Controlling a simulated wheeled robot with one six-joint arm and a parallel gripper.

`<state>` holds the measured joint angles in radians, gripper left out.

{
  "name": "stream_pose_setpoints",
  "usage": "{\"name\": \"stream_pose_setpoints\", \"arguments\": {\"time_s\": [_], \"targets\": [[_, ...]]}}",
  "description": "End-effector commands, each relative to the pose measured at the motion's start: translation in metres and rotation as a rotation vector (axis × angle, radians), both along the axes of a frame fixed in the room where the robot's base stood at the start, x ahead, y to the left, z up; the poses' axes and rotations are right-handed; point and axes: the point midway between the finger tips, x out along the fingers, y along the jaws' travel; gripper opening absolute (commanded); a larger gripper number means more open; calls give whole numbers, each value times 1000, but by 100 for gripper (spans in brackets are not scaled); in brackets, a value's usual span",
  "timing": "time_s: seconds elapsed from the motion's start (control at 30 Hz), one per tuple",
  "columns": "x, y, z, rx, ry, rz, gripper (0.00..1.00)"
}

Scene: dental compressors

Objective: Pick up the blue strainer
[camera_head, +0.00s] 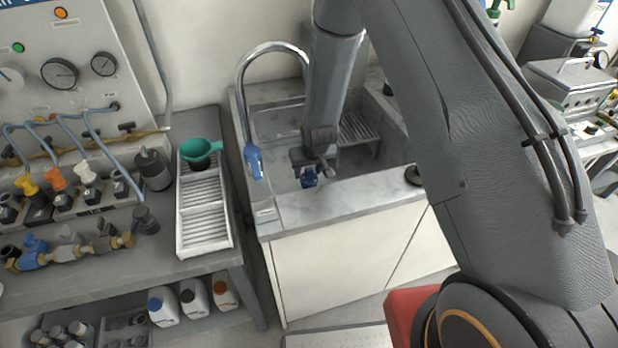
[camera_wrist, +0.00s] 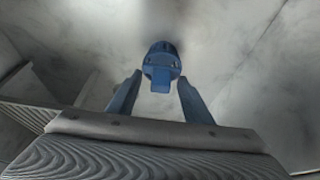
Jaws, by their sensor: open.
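The blue strainer (camera_wrist: 162,62) shows in the wrist view as a small round blue piece with a short flat tab toward me. It lies on the grey stone-like surface of the sink (camera_head: 350,190). My gripper (camera_wrist: 158,80) has its two blue fingers apart, one on each side of the tab, with the round part just beyond the fingertips. I see no finger closed on it. In the head view my gripper (camera_head: 309,175) is low inside the sink basin, near its front wall. There the blue of the fingers and the strainer cannot be told apart.
A curved faucet (camera_head: 240,85) with a blue tip (camera_head: 253,162) stands left of my arm. The sink's front rim (camera_head: 345,204) is close to my gripper. A ribbed drying tray (camera_head: 204,215) with a green funnel (camera_head: 197,148) sits on the left bench.

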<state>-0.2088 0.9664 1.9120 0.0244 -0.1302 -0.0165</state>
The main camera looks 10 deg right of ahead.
Motion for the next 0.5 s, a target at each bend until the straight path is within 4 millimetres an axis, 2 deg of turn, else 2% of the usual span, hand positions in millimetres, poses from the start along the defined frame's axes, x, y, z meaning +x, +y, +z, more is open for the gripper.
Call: {"name": "stream_pose_setpoints", "arguments": {"time_s": [0.2,0.5], "targets": [[8,2,-20,0,1,0,46],[9,2,-23,0,1,0,46]]}}
